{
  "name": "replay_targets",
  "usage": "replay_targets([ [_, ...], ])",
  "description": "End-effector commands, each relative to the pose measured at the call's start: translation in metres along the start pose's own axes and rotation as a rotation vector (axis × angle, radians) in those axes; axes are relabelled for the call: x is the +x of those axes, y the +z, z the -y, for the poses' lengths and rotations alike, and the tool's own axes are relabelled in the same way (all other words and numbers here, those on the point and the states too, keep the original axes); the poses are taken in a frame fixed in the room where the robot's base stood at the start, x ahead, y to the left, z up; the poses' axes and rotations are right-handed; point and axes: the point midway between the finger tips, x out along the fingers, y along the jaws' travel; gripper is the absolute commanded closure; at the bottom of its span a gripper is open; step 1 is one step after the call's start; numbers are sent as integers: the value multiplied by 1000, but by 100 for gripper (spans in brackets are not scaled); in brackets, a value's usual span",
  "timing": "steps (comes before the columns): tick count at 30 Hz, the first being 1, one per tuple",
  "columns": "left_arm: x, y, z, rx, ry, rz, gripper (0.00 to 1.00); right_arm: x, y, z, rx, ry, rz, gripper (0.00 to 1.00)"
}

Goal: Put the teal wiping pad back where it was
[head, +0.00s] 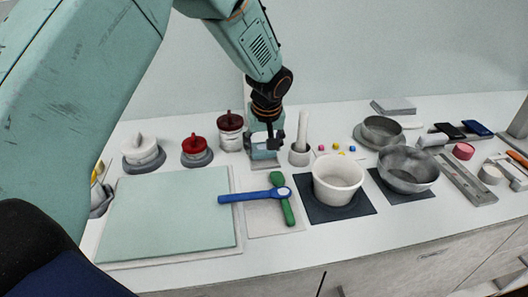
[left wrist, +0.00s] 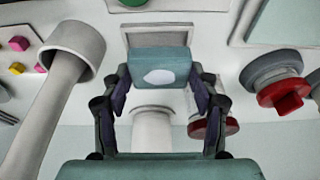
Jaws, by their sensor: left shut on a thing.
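My left gripper (head: 265,148) is shut on the teal wiping pad (left wrist: 158,72), a small block with a pale oval spot on its face. In the left wrist view the pad sits between both fingers (left wrist: 160,100). The fingers and wrist partly hide it in the head view. A shallow grey tray (left wrist: 160,36) lies just beyond the pad in the wrist view. The tray also shows under the gripper in the head view (head: 262,165). I cannot tell whether the pad touches the tray. My right gripper is not in view.
A mortar with a pestle (head: 299,152) stands close right of the gripper. A red-topped jar (head: 231,132) stands close left. Blue and green tools (head: 255,196) lie crossed in front. A teal board (head: 165,212) lies at left, a white pot (head: 338,181) at right.

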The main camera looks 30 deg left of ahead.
Motion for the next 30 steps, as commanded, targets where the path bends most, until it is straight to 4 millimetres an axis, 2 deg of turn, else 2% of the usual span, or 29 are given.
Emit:
replay_targets([
  [4,20,7,-2,1,-1,1,65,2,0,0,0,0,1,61],
  [8,22,7,-2,1,1,-1,65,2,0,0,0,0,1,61],
  [9,22,7,-2,1,1,0,69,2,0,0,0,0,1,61],
  [10,22,7,-2,1,1,0,69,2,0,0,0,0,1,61],
  [11,22,7,-2,1,1,0,38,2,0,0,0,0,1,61],
  [18,22,7,-2,0,1,0,17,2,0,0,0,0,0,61],
  [27,21,6,-2,0,0,0,17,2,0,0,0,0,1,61],
  [30,15,6,-2,0,2,-1,17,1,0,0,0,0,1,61],
])
